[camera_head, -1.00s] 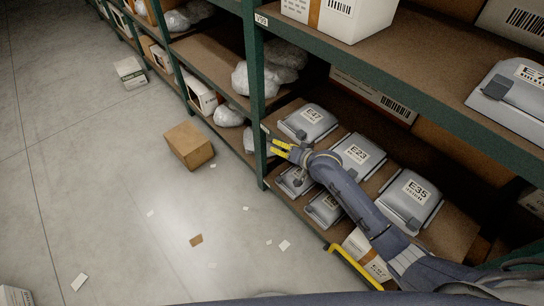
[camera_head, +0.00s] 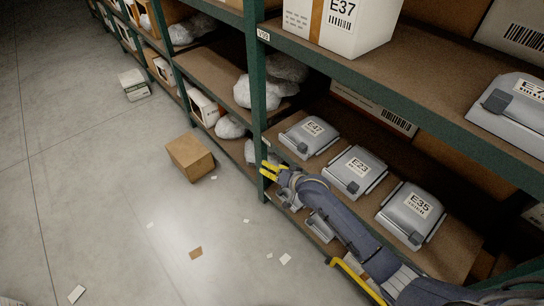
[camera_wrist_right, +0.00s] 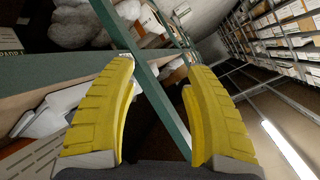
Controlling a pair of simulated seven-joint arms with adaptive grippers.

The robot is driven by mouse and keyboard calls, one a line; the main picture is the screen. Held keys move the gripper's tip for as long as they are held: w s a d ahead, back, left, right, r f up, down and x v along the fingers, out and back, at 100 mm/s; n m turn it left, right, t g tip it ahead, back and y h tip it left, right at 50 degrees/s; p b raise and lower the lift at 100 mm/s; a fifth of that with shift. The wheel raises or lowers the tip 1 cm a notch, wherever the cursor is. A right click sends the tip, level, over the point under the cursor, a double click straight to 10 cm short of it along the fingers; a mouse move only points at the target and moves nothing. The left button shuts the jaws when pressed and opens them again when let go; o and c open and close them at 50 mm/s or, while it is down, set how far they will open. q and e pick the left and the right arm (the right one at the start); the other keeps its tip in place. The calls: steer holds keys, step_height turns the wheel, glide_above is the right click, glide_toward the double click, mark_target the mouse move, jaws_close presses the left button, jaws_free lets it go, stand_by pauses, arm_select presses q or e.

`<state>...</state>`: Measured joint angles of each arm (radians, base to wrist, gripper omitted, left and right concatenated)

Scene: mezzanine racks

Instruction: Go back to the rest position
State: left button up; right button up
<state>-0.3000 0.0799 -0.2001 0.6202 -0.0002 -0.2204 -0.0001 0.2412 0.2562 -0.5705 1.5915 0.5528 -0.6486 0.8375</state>
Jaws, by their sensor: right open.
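My right gripper (camera_head: 272,171) has yellow fingers and is in front of the green rack post, at the left end of the shelf with grey cases. In the right wrist view its two yellow fingers (camera_wrist_right: 156,110) stand apart with nothing between them. Behind them a green rack post crosses the view. My right arm reaches in from the lower right, over the front edge of the shelf, and hides part of the cases below. My left gripper is not in either current view.
Grey cases E47 (camera_head: 309,136), E23 (camera_head: 354,171) and E35 (camera_head: 411,212) sit on the middle shelf, close to my right arm. A white box E37 (camera_head: 338,22) stands on the shelf above. A cardboard box (camera_head: 190,158) and scraps lie on the floor. The floor at left is mostly clear.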

steer(key=s+d+f+g+h, duration=0.15)
steer(key=s+d+f, duration=0.35)
steer(key=f, duration=0.5)
steer(key=s+d+f+n+g+h, duration=0.15)
steer(key=s+d+f, duration=0.25)
steer(key=s+f, duration=0.5)
steer(key=s+d+f+g+h, duration=0.15)
steer(key=s+d+f, duration=0.25)
steer(key=f, duration=0.8)
steer(key=s+d+f+n+g, duration=0.1)
steer(key=s+f, duration=0.4)
steer(key=s, duration=0.9)
steer(key=s+d+f+n+g+h, duration=0.1)
steer(key=s+d+f, duration=0.3)
steer(key=s, duration=0.9)
steer(key=s+d+f+n+g+h, duration=0.1)
steer(key=s+f, duration=0.6)
steer(key=s, duration=0.7)
steer(key=shift+s+d+f+n+g, duration=0.35)
steer(key=shift+d+n+g, duration=0.1)
steer(key=shift+d+g, duration=0.45)
steer(key=shift+s, duration=0.1)
